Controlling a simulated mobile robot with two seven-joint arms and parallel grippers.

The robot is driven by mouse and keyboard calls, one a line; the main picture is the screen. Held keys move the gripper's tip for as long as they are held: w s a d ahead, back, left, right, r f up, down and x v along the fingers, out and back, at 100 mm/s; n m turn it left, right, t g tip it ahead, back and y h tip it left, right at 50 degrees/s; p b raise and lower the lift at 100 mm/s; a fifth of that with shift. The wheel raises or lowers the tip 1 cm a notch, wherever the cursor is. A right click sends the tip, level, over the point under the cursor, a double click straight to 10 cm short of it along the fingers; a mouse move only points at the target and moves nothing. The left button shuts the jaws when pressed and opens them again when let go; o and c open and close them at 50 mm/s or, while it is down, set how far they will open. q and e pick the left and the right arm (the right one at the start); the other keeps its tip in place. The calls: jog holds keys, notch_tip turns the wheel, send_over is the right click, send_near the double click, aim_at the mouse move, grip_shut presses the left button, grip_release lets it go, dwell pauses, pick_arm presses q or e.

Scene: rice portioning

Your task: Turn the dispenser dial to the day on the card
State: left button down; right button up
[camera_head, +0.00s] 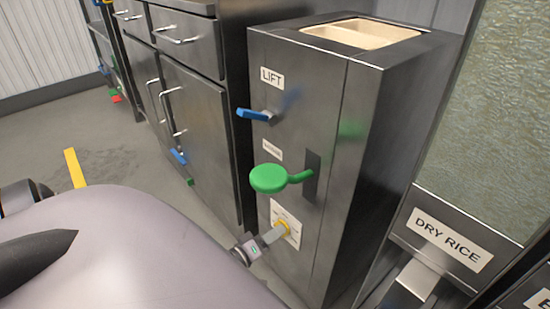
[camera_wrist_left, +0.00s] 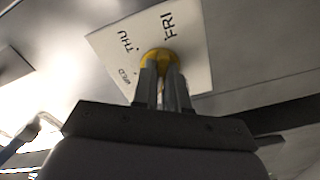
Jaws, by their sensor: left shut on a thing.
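The dispenser (camera_head: 330,230) is a tall dark metal cabinet right of centre in the head view. Its yellow dial (camera_head: 283,228) sits low on the front, on a white day plate (camera_head: 291,215). In the left wrist view the yellow dial (camera_wrist_left: 157,60) is between the fingertips, and the white plate (camera_wrist_left: 193,25) around it reads WED, THU and FRI. My left gripper (camera_head: 274,234) is shut on the dial; it also shows in the left wrist view (camera_wrist_left: 161,80). The dial's pointer is hidden by the fingers. I see no day card. My right gripper is out of view.
A green paddle lever (camera_head: 268,179) sticks out just above the dial, and a blue LIFT handle (camera_head: 254,114) is higher up. A drawer cabinet (camera_head: 195,105) stands at left. A DRY RICE bin (camera_head: 446,240) is at right. Open floor lies at far left.

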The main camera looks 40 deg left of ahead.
pick_arm(q)
jog(key=c, duration=1.2)
grip_release()
jog(key=shift+s, duration=0.1)
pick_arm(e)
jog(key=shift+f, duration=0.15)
pick_arm(q)
jog(key=shift+o, duration=0.2)
jog(key=s+p, duration=0.2)
jog(key=s, duration=0.5)
jog(key=shift+a, duration=0.3)
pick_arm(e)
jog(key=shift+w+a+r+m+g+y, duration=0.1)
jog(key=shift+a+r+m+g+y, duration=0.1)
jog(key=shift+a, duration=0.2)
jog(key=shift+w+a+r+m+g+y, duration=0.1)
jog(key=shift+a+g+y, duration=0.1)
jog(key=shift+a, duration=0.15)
